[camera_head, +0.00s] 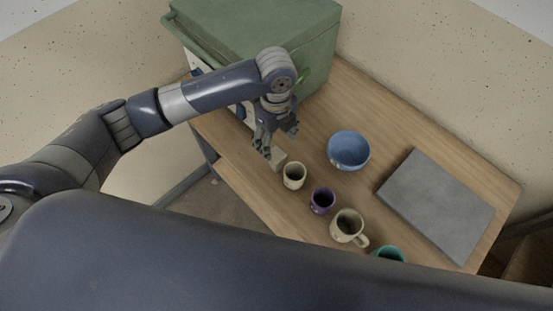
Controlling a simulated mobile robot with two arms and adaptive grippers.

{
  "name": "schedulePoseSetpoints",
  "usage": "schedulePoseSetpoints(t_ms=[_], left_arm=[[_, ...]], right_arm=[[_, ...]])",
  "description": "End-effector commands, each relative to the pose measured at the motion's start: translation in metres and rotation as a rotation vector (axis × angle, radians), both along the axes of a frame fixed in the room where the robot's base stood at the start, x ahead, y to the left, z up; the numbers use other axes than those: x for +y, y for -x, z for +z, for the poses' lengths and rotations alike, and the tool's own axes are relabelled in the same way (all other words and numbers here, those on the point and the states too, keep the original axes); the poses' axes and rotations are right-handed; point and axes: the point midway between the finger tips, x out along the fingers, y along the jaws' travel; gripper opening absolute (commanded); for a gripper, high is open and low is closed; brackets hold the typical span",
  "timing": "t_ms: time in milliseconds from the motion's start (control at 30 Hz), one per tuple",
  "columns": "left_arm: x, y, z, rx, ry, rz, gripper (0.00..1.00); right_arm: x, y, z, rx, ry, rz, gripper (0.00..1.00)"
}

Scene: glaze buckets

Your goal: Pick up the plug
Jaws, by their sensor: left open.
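A small pale beige block (278,160), which looks like the plug, lies on the wooden table (400,120) near its front left edge. My left gripper (277,147) comes down from above with its fingers apart, close over the block. The block shows just below the fingertips; I cannot tell whether a finger touches it. The gripper is open and holds nothing that I can see. My right gripper is not in view.
A cream cup (294,176) stands close beside the block. A purple cup (322,201), a beige mug (347,226) and a teal cup (388,254) follow along the front. A blue bowl (349,149), grey slab (437,204) and green box (262,30) stand behind.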

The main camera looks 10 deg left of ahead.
Motion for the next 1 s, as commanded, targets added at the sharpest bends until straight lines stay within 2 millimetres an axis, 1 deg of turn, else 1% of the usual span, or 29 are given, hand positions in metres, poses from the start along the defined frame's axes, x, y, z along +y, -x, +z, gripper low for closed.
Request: schedulePoseSetpoints(t_ms=[100, 200, 300, 467, 667, 700, 800, 1000], left_arm=[[0.001, 0.002, -0.019, 0.007, -0.004, -0.001, 0.63], [0.0, 0.001, -0.035, 0.005, -0.002, 0.002, 0.63], [0.0, 0.001, -0.046, 0.003, -0.001, 0.0, 0.63], [0.0, 0.001, -0.055, 0.002, -0.001, 0.001, 0.63], [0.0, 0.001, -0.08, 0.003, -0.002, 0.001, 0.63], [0.0, 0.001, -0.087, 0.004, -0.001, 0.002, 0.63], [0.0, 0.0, -0.098, 0.002, -0.001, 0.002, 0.63], [0.0, 0.0, -0.104, -0.001, -0.001, -0.001, 0.63]], right_arm=[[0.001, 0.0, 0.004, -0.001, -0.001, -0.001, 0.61], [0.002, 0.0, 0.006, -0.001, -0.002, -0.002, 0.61], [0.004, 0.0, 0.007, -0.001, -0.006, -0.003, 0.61], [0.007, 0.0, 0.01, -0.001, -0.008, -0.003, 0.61], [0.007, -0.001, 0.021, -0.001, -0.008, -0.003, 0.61], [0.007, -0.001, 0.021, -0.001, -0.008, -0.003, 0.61], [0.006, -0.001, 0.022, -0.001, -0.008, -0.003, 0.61], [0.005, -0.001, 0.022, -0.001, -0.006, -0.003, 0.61]])
